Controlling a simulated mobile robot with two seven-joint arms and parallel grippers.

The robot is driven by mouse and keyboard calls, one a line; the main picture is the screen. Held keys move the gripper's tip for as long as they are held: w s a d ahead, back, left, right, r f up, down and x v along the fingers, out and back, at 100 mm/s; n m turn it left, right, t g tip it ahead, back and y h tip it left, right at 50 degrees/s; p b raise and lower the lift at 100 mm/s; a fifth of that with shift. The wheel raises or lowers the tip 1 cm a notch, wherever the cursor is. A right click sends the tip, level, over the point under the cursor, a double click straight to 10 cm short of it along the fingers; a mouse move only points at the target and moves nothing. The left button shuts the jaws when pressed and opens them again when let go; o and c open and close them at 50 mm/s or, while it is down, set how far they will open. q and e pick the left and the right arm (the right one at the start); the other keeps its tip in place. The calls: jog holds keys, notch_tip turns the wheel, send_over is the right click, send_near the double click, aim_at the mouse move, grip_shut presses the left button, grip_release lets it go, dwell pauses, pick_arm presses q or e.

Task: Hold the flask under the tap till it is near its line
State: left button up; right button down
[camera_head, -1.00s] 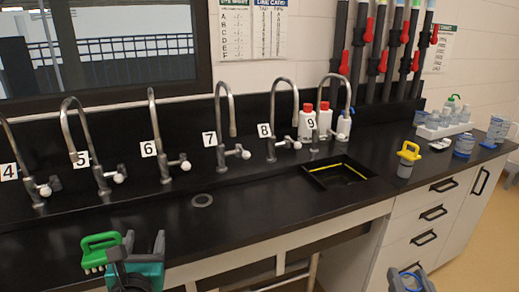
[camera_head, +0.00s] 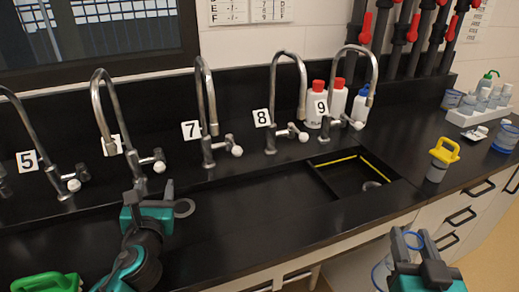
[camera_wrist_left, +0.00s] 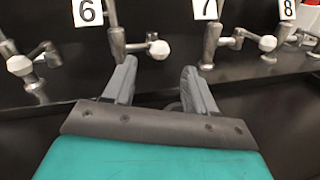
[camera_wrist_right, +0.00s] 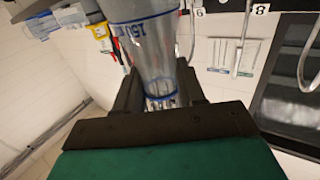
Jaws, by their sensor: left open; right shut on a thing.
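The flask (camera_wrist_right: 150,50) is clear, with blue markings and a blue line around it. My right gripper (camera_head: 410,245) is shut on it, low at the right front of the head view, in front of the counter edge and away from the taps. I cannot tell whether it holds any liquid. Curved metal taps with white knobs stand along the back, among them tap 7 (camera_head: 205,105), tap 8 (camera_head: 300,90) and tap 9 (camera_head: 345,80). My left gripper (camera_head: 150,195) is open and empty over the counter, in front of the tap row; the left wrist view shows its spread fingers (camera_wrist_left: 158,85).
A black sink (camera_head: 330,185) is let into the counter below tap 9. Red-capped white bottles (camera_head: 336,100) stand behind it. A yellow-handled container (camera_head: 438,165) stands right of the sink. A green object (camera_head: 45,283) is at the lower left. The counter between is mostly clear.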

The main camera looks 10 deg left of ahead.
aim_at(161, 163)
pick_arm(q)
jog(key=x, duration=1)
jog(key=shift+w, duration=0.1)
jog(key=shift+c, duration=0.3)
grip_shut()
